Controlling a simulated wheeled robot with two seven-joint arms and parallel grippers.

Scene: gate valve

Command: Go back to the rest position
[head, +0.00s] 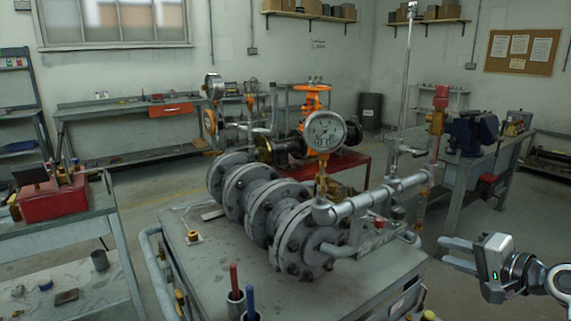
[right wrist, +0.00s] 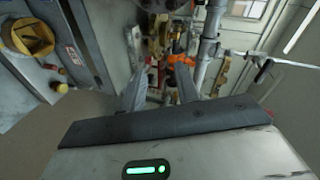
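The gate valve assembly stands on the grey cart (head: 200,262) in the middle of the head view. Its grey flanges (head: 240,190), pressure gauge (head: 325,131) and orange handwheel (head: 313,88) show there. My right gripper (head: 448,254) is at the lower right, to the right of the cart and apart from the valve. Its two fingers are spread with nothing seen between them. The right wrist view also shows the fingers apart (right wrist: 160,88), with blurred orange and grey things beyond them. My left gripper is not in view.
A bench with a blue vise (head: 472,132) stands at the right. A red box (head: 52,201) sits on a table at the left. Cups with red and blue handles stand at the cart's front edge. Bare floor (head: 470,225) lies between cart and right bench.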

